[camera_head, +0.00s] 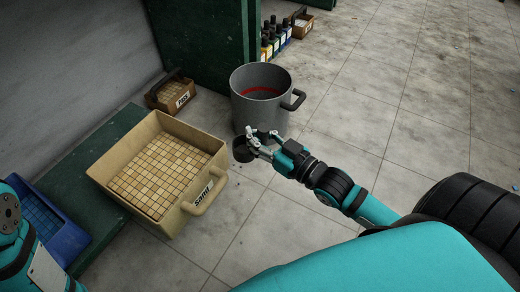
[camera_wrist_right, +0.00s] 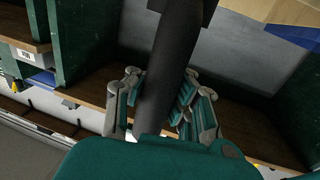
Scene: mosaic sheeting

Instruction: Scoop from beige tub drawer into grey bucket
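The beige tub drawer (camera_head: 106,174), labelled "Sand", is pulled out at the left of the head view and holds a layer of small square beige tiles. The grey bucket (camera_head: 262,112) stands upright on the floor to its right, with a side handle and a red line inside. My right gripper (camera_head: 257,146) is between them, just in front of the bucket. It is closed around a dark scoop (camera_head: 243,151), whose dark handle (camera_wrist_right: 170,75) shows between the fingers in the wrist view. The inside of the scoop cannot be made out. My left gripper is out of view.
A small brown bin (camera_head: 170,92) is behind the beige tub. Dark bottles (camera_head: 273,38) stand at the back by a green cabinet.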

